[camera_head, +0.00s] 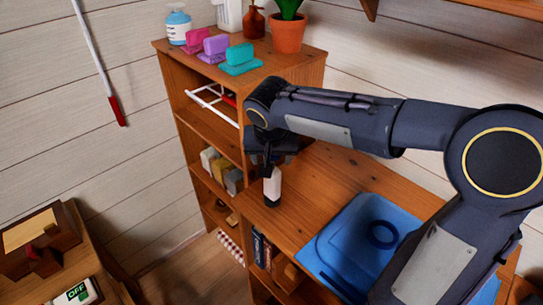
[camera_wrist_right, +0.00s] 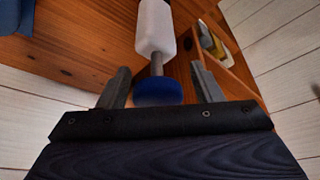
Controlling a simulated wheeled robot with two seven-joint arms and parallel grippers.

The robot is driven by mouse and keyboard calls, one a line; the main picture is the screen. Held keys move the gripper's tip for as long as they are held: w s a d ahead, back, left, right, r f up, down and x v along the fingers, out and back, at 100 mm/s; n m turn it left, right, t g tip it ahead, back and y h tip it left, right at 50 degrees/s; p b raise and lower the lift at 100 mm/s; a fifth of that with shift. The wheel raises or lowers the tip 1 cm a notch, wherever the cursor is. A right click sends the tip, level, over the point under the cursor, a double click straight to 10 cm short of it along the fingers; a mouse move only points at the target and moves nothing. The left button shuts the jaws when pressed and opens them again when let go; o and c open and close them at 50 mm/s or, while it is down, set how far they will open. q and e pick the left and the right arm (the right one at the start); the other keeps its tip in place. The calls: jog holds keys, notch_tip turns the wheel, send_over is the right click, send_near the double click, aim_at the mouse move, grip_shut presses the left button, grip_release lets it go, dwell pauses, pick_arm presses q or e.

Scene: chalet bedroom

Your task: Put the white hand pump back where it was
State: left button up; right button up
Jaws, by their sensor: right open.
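The white hand pump (camera_head: 273,182) is upright, its dark lower end at the wooden surface of the lower cabinet top (camera_head: 335,181), near that top's left edge. In the right wrist view its white body (camera_wrist_right: 155,28) leads to a grey rod and a round blue handle (camera_wrist_right: 158,92). My right gripper (camera_head: 268,160) is directly above the pump, pointing down. In the wrist view its two fingers (camera_wrist_right: 160,88) stand apart, one on each side of the blue handle, with visible gaps. My left gripper is out of view.
A blue tray (camera_head: 340,228) with a blue ring (camera_head: 382,235) is right of the pump. The taller shelf (camera_head: 290,72) behind holds a potted plant (camera_head: 288,33), a bottle (camera_head: 178,26) and coloured stands (camera_head: 240,60). Small blocks (camera_head: 234,181) sit on a shelf left of the pump.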

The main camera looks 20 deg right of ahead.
jog(key=v, duration=1.2)
jog(key=s+f+n+t+y, duration=0.1)
jog(key=s+f+n+y, duration=0.2)
jog(key=s+f, duration=1.2)
jog(key=s+y, duration=0.2)
jog(key=s, duration=0.1)
jog(key=shift+s+y, duration=0.35)
jog(key=shift+y, duration=0.05)
jog(key=shift+n, duration=0.3)
